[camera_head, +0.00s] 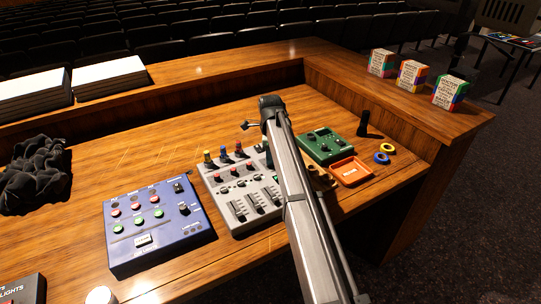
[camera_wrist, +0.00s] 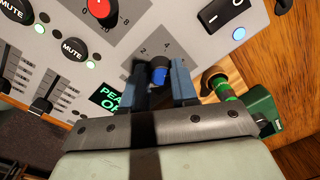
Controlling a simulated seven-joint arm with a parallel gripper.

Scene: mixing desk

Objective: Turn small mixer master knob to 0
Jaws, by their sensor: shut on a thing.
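The small grey mixer (camera_head: 215,180) lies on the wooden desk in the head view, with knobs and sliders on its top. My arm crosses its right side and hides my gripper there. In the wrist view the mixer panel (camera_wrist: 105,55) shows a blue-capped knob (camera_wrist: 160,72) beside a printed dial scale with 2 and 4 readable. My gripper (camera_wrist: 160,78) is shut on this knob, one blue-grey finger on each side. The knob's pointer and the rest of its scale are hidden. A green-lit display (camera_wrist: 107,98) sits to the left, partly covered.
A blue control box (camera_head: 155,225) stands left of the mixer. A green box (camera_head: 322,145) and an orange tray (camera_head: 350,171) lie to the right. In the wrist view, a red knob (camera_wrist: 100,8), a rocker switch (camera_wrist: 224,14) and a green-banded connector (camera_wrist: 222,88) are close by.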

